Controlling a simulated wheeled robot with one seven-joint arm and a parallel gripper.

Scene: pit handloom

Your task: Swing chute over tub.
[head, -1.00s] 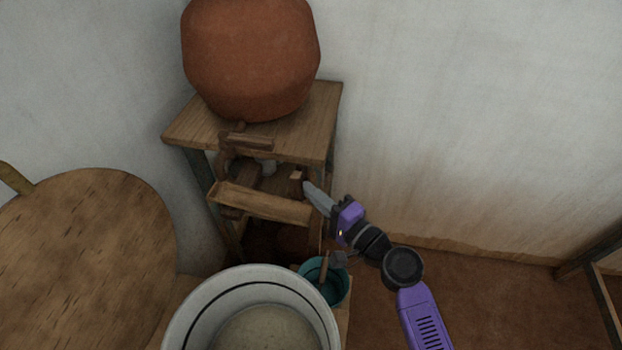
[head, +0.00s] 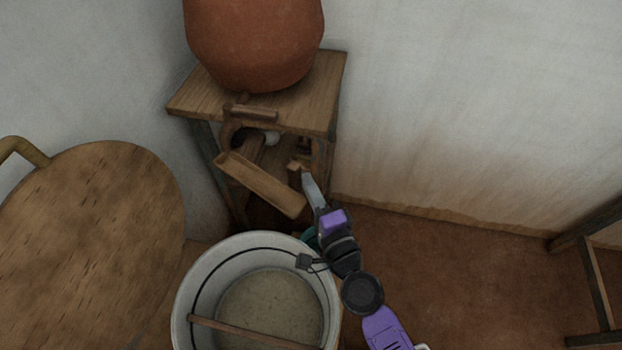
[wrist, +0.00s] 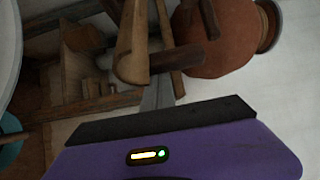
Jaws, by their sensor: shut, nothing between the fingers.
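The chute (head: 262,183) is a narrow wooden trough below the front of a wooden stand. It slants down to the right, and its lower end points toward the tub but appears short of the rim. The tub (head: 183,300) is a large pale round vessel with a dark line inside, pale contents and a stick across it. My gripper (head: 310,187) is shut and empty, its tips beside the chute's lower right end; I cannot tell whether they touch. In the wrist view the chute (wrist: 131,42) shows close by, just beyond my fingers (wrist: 157,95).
A big clay pot (head: 255,45) stands on the stand (head: 200,95). A round wooden board (head: 90,230) is at left. Open floor (head: 470,275) lies at right; a wooden frame (head: 590,260) stands beyond.

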